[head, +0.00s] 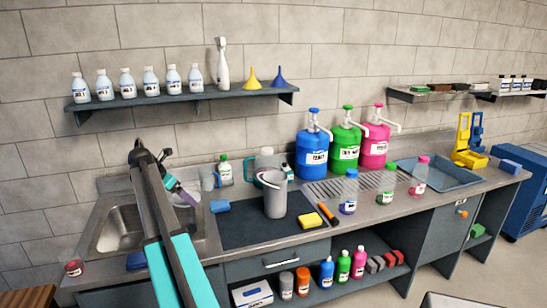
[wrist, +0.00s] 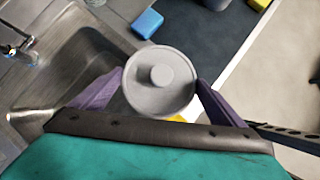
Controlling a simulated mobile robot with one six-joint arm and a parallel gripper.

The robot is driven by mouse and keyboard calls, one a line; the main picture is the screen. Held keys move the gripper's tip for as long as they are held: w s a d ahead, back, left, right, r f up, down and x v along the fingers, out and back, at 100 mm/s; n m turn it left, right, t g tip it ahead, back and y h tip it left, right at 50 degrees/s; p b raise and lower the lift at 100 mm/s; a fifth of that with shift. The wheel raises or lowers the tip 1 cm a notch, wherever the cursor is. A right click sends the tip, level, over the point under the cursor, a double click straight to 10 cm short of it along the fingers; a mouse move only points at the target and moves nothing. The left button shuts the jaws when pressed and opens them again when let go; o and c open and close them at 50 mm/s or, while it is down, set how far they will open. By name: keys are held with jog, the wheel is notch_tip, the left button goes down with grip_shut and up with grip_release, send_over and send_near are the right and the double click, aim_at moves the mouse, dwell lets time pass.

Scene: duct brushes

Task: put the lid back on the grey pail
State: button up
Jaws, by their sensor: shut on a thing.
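The grey pail (head: 275,201) stands upright on the dark mat on the counter, its top uncovered. Part of a grey round shape, likely the pail, shows at the top edge of the wrist view (wrist: 215,3). The grey round lid (wrist: 159,92) with a central knob is between the purple fingers of my gripper (wrist: 159,77), knob side toward the wrist camera. My gripper is shut on it.
The sink (head: 118,228) lies at the left. A blue sponge (head: 220,206) lies between sink and pail. A yellow sponge (head: 310,220) and an orange-handled tool (head: 328,214) lie right of the pail.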

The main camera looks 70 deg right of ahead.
jog(key=s+d+r+p, duration=0.1)
jog(key=s+d+r, duration=0.2)
jog(key=s+d, duration=1)
jog(key=s+d+r+n+h+p, duration=0.1)
jog(key=s+d+r, duration=0.3)
jog(key=s+d, duration=1)
jog(key=shift+d+r+p, duration=0.25)
jog(key=shift+d+p, duration=0.15)
jog(key=shift+d, duration=0.55)
jog(key=shift+f, duration=0.15)
notch_tip(320, 180, down, 6)
jog(key=b, duration=0.3)
jog(key=shift+s+a+f, duration=0.1)
jog(key=shift+a+f, duration=0.05)
jog(key=shift+f, duration=0.15)
jog(key=shift+w+d+r+p, duration=0.2)
jog(key=shift+d+r+p, duration=0.05)
jog(key=shift+p, duration=0.2)
dwell(0.4)
